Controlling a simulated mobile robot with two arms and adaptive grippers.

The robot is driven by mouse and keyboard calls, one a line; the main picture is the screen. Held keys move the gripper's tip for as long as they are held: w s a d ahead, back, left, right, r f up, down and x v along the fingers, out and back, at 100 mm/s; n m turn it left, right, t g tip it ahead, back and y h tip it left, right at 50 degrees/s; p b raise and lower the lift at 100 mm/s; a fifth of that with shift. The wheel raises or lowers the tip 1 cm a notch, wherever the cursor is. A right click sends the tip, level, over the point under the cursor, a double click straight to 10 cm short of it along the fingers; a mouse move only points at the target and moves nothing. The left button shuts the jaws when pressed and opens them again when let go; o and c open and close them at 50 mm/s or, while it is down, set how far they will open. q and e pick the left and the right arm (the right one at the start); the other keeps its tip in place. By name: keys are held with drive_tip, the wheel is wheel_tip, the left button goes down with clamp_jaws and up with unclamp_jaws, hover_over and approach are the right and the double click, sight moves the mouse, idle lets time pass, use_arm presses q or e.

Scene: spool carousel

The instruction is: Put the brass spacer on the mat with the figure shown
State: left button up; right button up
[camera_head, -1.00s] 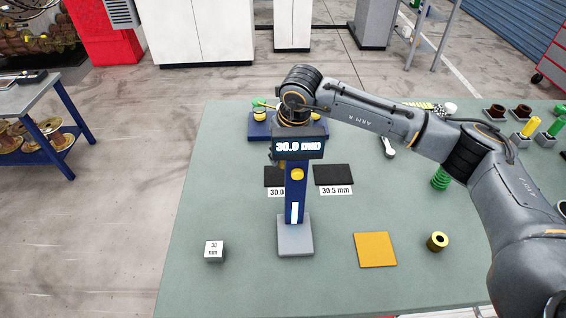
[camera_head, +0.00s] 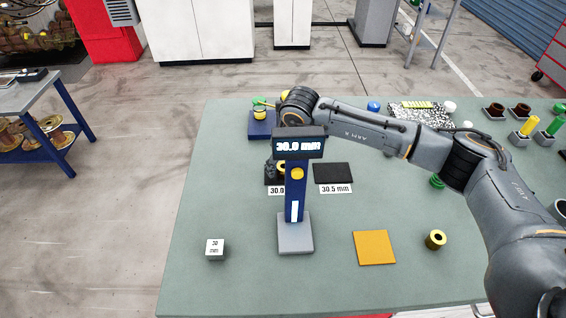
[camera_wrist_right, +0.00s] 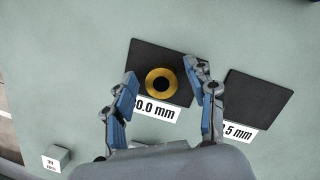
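A brass spacer (camera_wrist_right: 161,81), seen as a ring from above, is over the black mat labelled 30.0 mm (camera_wrist_right: 180,60) in the right wrist view and looks to rest on it. My right gripper (camera_wrist_right: 163,78) is open, its fingers on either side of the spacer with a gap visible at each. In the head view the spacer (camera_head: 281,168) is partly hidden behind the gauge (camera_head: 294,200), whose display reads 30.0 mm. The black mat labelled 30.5 mm (camera_head: 333,172) is empty. My left gripper is out of view.
A second brass ring-shaped piece (camera_head: 436,239) stands beside an orange mat (camera_head: 375,247) at the right. A small block marked 30 mm (camera_head: 215,249) stands at the front left. The gauge stands in front of the mats. The green table (camera_head: 230,180) is clear at left.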

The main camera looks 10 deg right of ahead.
drive_tip(key=shift+r, duration=0.1)
drive_tip(key=shift+r, duration=0.2)
drive_tip(key=b+v, duration=0.3)
drive_tip(key=v, duration=0.8)
drive_tip(key=shift+s+r, duration=0.15)
drive_tip(key=shift+r, duration=0.2)
drive_tip(key=shift+d, duration=0.15)
